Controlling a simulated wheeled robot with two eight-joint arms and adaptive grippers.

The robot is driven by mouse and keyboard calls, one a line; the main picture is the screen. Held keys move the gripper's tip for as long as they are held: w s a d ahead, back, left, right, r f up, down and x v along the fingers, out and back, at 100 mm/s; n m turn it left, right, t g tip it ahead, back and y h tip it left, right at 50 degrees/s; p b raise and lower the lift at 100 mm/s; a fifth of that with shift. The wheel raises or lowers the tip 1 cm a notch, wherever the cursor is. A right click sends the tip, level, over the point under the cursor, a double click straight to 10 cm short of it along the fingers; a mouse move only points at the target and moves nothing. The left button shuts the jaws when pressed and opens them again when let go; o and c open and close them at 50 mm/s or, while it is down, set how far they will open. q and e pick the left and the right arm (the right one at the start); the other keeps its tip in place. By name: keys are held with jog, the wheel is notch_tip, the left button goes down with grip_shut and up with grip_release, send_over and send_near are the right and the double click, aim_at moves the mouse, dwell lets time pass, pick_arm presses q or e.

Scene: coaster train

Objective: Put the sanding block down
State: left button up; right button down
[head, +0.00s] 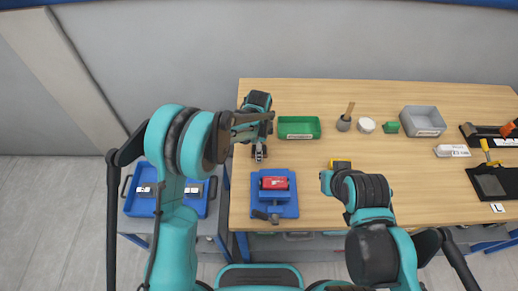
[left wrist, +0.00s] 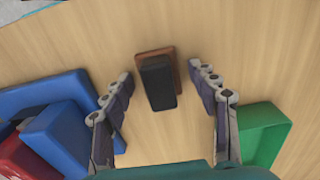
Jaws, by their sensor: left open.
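The sanding block (left wrist: 158,86), a black body on a reddish-brown base, appears to lie on the wooden table in the left wrist view. My left gripper (left wrist: 159,76) is open, with one finger on each side of the block. Gaps of bare wood show between the block and both fingers. In the head view my left gripper (head: 259,152) points down at the table's left part, and I cannot make out the block there.
A blue fixture with a red part (head: 274,183) stands left-front of the table (head: 430,180). A green bin (head: 299,136) is right of the left gripper.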

pick_arm(q)
jog(key=shift+r, duration=0.2)
notch_tip(320, 180, up, 11)
jog(key=p, duration=0.2)
jog(key=shift+f+p, duration=0.1)
jog(key=shift+p, duration=0.2)
jog(key=s+a+r+n+t, duration=0.3)
jog(key=s+a+r+n, duration=0.5)
jog(key=r, duration=0.3)
jog(key=s+a+n+t, duration=0.4)
jog(key=s+a+n, duration=0.5)
jog(key=s, duration=0.4)
jog(key=shift+s+a+f+n, duration=0.3)
jog(key=shift+s+a+n, duration=0.05)
jog(key=shift+n, duration=0.15)
